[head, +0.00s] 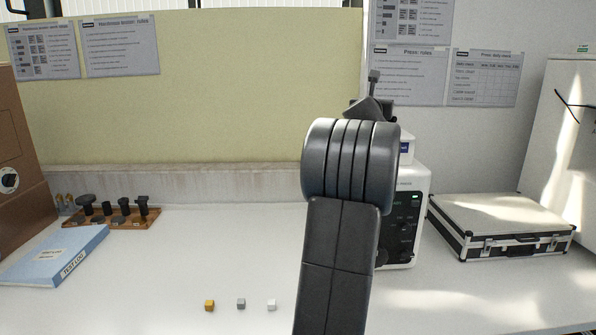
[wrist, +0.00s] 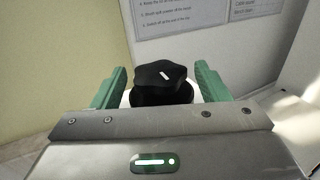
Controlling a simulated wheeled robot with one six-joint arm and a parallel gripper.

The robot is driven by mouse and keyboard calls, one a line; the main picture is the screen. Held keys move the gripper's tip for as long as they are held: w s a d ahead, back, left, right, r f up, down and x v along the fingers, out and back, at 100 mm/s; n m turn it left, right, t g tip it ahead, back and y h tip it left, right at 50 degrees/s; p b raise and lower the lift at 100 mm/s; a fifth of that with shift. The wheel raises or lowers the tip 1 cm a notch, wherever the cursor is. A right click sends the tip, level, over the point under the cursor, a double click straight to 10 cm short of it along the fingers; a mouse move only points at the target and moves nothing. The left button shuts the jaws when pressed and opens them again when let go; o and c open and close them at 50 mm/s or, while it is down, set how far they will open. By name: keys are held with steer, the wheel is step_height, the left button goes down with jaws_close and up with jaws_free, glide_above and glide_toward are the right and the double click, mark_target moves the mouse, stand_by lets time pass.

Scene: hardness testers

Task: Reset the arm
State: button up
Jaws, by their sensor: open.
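My arm stands upright in the middle of the head view and hides much of a white tester (head: 408,215) with a dark control panel. In the wrist view my gripper (wrist: 161,70) has its two green fingers spread apart. A black knob (wrist: 160,82) with a white mark on top shows between them. There is a visible gap on each side, and nothing is held. The fingers cannot be made out clearly in the head view.
A silver case (head: 500,222) lies right of the tester. Three small cubes, gold (head: 209,305), grey (head: 241,303) and white (head: 271,304), sit at the front. A blue log book (head: 55,258) and a wooden rack (head: 112,217) are at left. Bench between is clear.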

steer(key=shift+w+a+r+m+g+h+p, duration=0.1)
steer(key=shift+m+g+h+p, duration=0.65)
steer(key=shift+p, duration=1.55)
steer(key=shift+w+a+r+m+g+h+p, duration=0.25)
steer(key=shift+m+h+p, duration=0.55)
steer(key=shift+p, duration=1.55)
steer(key=shift+s+f+m+g+h+p, duration=0.15)
steer(key=shift+m+g+h+p, duration=0.65)
steer(key=shift+p, duration=1.5)
steer(key=g+h+p, duration=0.1)
steer(key=h+p, duration=0.1)
steer(key=p, duration=0.2)
steer(key=shift+m, duration=0.35)
steer(key=shift+f+m+g+h+p, duration=0.15)
steer(key=shift+m+g+h+p, duration=0.2)
steer(key=shift+g+p, duration=0.15)
steer(key=shift+a, duration=0.15)
